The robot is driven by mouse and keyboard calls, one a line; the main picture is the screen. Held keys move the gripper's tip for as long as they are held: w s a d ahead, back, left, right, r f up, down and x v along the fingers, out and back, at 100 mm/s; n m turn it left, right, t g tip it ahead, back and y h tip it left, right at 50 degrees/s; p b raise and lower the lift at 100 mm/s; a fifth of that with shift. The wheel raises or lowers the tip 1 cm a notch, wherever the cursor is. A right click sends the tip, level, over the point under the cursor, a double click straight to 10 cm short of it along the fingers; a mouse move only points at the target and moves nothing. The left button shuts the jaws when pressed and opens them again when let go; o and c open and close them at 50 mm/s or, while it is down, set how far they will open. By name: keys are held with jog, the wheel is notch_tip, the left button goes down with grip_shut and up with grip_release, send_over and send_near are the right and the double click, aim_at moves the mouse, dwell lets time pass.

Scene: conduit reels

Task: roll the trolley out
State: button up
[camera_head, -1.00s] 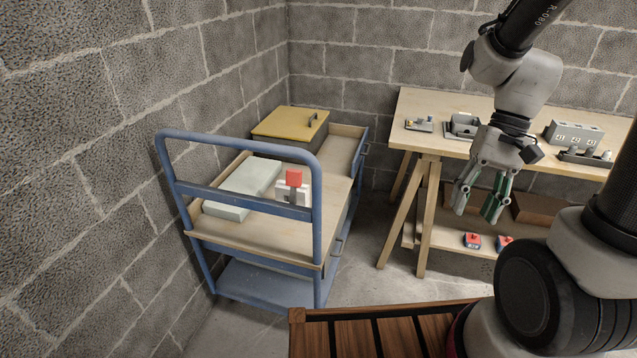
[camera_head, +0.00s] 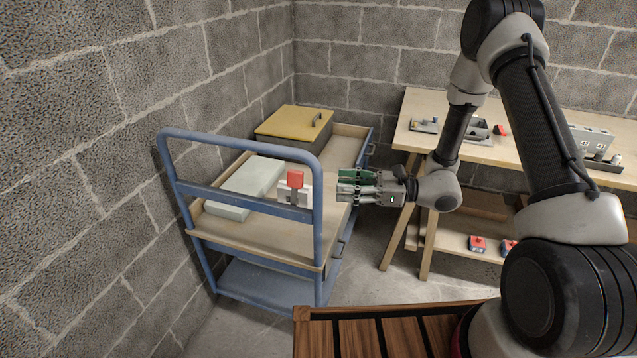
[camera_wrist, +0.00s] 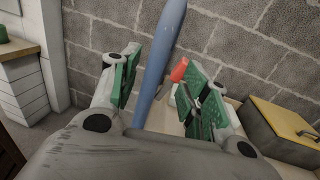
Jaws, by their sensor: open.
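The blue trolley (camera_head: 240,190) stands by the left wall in the head view, its blue push handle frame toward me. A pale green block (camera_head: 247,186) and a white piece with a red top (camera_head: 295,180) sit on its wooden upper deck. My gripper (camera_head: 345,187) is open and empty, pointing left, just right of the handle's right upright. In the wrist view the blue upright (camera_wrist: 162,62) shows between the two green-padded fingers (camera_wrist: 162,85). I cannot tell how deep it is between them; no contact shows.
A slatted wooden surface (camera_head: 390,335) is in front. Bare floor lies between trolley and bench.

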aim_at(318, 183)
jog(key=a, duration=0.5)
jog(key=w+a, duration=0.1)
jog(key=a, duration=0.1)
jog(key=shift+a, duration=0.25)
grip_shut()
